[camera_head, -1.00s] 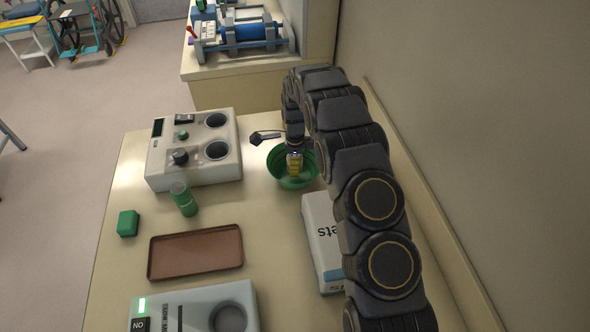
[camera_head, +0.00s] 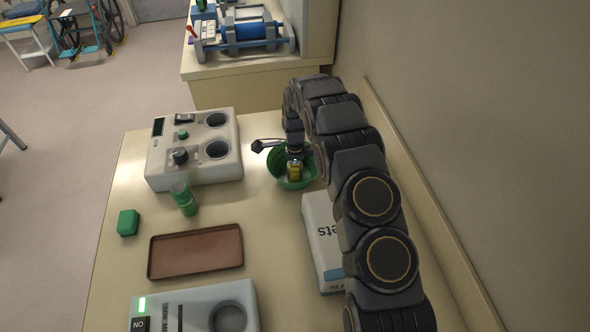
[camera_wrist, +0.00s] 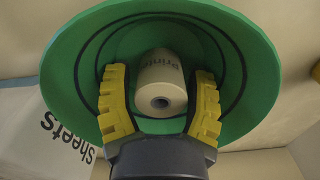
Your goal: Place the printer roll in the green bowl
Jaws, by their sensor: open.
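The green bowl (camera_head: 277,170) stands on the counter, left of my arm in the head view. In the wrist view the green bowl (camera_wrist: 250,55) fills most of the picture. The printer roll (camera_wrist: 160,80), a pale cylinder with a dark core hole and printed letters, is inside the bowl's outline between my yellow fingers. My gripper (camera_wrist: 160,95) is open, with a finger on each side of the roll; a small gap shows at the left finger, and the right one is very close. In the head view my gripper (camera_head: 295,172) is low over the bowl and hides the roll.
A white box (camera_head: 322,240) lettered "ets" lies close by my arm. A grey device with dark round wells (camera_head: 195,150), a green cylinder (camera_head: 184,198), a green block (camera_head: 128,223) and a brown tray (camera_head: 195,252) are to the left. The wall is at right.

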